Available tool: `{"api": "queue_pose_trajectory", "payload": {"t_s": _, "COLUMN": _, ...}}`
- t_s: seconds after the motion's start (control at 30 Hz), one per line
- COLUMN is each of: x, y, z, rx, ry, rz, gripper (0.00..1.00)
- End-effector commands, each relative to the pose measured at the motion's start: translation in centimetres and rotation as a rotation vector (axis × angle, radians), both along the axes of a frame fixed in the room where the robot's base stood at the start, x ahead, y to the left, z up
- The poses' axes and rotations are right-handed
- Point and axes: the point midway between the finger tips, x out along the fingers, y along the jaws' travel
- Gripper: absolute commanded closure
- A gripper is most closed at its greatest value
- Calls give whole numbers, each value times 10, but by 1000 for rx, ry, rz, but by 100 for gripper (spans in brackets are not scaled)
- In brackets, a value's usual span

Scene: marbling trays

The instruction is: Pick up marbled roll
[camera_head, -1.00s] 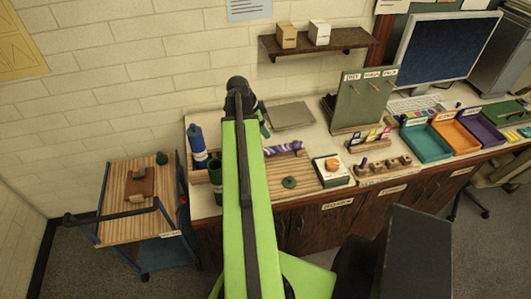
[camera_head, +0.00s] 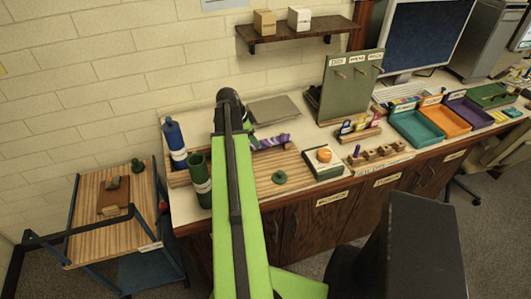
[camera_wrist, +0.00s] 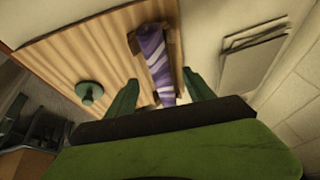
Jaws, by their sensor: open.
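The marbled roll (camera_head: 274,141), purple with white swirls, lies on a wooden rack on the counter, to the right of my arm. In the wrist view the roll (camera_wrist: 157,62) lies on a brown support, its near end reaching between my gripper's fingers. My gripper (camera_wrist: 160,78) is open, with one green finger on either side of the roll. I cannot tell how far the fingers are above it. In the head view my arm hides most of the gripper and the roll's left end.
A blue bottle (camera_head: 174,140) and a dark green cylinder (camera_head: 198,180) stand left of my arm. A green knobbed disc (camera_head: 279,177) lies on the slatted board. A grey flat slab (camera_head: 275,109) lies behind the roll. A wooden-topped cart (camera_head: 88,232) stands at left.

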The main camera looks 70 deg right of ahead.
Motion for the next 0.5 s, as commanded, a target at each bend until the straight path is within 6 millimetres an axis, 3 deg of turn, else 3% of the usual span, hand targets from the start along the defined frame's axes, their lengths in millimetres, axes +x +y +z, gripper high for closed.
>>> {"api": "queue_pose_trajectory", "payload": {"t_s": 0.03, "x": -1, "y": -3, "z": -13, "rx": 0, "ry": 0, "rz": 0, "gripper": 39}}
{"api": "queue_pose_trajectory", "payload": {"t_s": 0.27, "x": -3, "y": -6, "z": -15, "rx": -1, "ry": 0, "rz": 1, "gripper": 39}}
{"api": "queue_pose_trajectory", "payload": {"t_s": 0.5, "x": -15, "y": -21, "z": -53, "rx": -1, "ry": 0, "rz": 1, "gripper": 39}}
